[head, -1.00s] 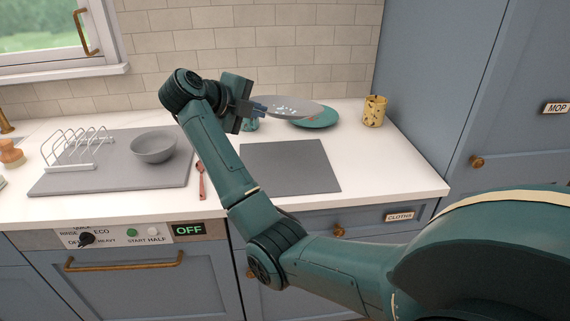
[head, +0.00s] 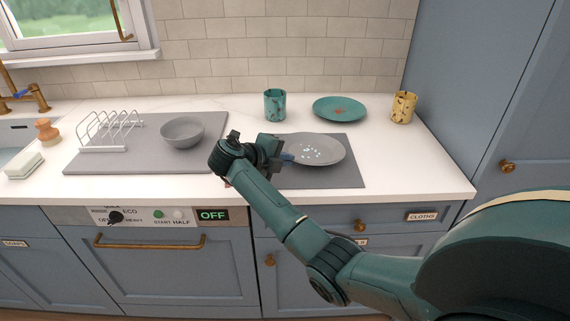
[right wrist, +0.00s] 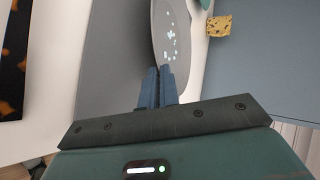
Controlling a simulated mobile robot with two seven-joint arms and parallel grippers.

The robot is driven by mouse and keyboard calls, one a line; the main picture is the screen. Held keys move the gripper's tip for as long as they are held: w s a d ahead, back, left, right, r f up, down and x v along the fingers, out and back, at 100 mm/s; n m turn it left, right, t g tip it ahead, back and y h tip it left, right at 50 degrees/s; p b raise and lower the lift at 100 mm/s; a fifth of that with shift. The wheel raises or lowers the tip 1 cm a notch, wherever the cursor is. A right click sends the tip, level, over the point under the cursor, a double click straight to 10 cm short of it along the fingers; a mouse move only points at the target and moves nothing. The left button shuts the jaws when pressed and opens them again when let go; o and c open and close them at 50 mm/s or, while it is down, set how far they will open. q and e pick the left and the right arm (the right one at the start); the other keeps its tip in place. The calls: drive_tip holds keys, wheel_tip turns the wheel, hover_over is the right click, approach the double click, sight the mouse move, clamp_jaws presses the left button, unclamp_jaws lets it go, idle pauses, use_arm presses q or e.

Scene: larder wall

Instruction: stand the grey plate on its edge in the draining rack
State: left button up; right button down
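The grey plate (head: 322,149) with pale specks lies roughly flat over the dark grey mat (head: 340,179), its left edge at my right gripper (head: 288,157). In the right wrist view the blue fingers (right wrist: 157,88) are together on the rim of the plate (right wrist: 172,38). I cannot tell whether the plate touches the mat. The white wire draining rack (head: 108,131) stands empty at the left on a grey draining mat (head: 140,164). My left gripper is not in view.
A grey bowl (head: 183,132) stands right of the rack on the draining mat. A teal cup (head: 275,105), teal plate (head: 340,108) and yellow cup (head: 403,107) stand behind. A brush (head: 47,130) and a soap block (head: 24,165) are by the sink.

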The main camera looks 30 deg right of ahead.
drive_tip(key=shift+f, duration=0.8)
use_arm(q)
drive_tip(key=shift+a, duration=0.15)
use_arm(e)
drive_tip(key=shift+f, duration=0.1)
drive_tip(key=c, duration=2)
unclamp_jaws()
drive_tip(key=shift+s+f, duration=0.1)
drive_tip(key=shift+c, duration=0.2)
drive_tip(key=o, duration=0.4)
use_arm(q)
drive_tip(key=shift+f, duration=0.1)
use_arm(e)
drive_tip(key=shift+f, duration=0.15)
drive_tip(key=v, duration=0.4)
drive_tip(key=b+v, duration=0.1)
drive_tip(key=v, duration=0.3)
drive_tip(key=b+v, duration=0.1)
drive_tip(key=v, duration=0.3)
drive_tip(key=shift+w+a, duration=0.1)
drive_tip(key=shift+w, duration=0.2)
drive_tip(key=shift+s+a+r, duration=0.15)
drive_tip(key=shift+a+r, duration=0.25)
drive_tip(key=shift+r, duration=0.05)
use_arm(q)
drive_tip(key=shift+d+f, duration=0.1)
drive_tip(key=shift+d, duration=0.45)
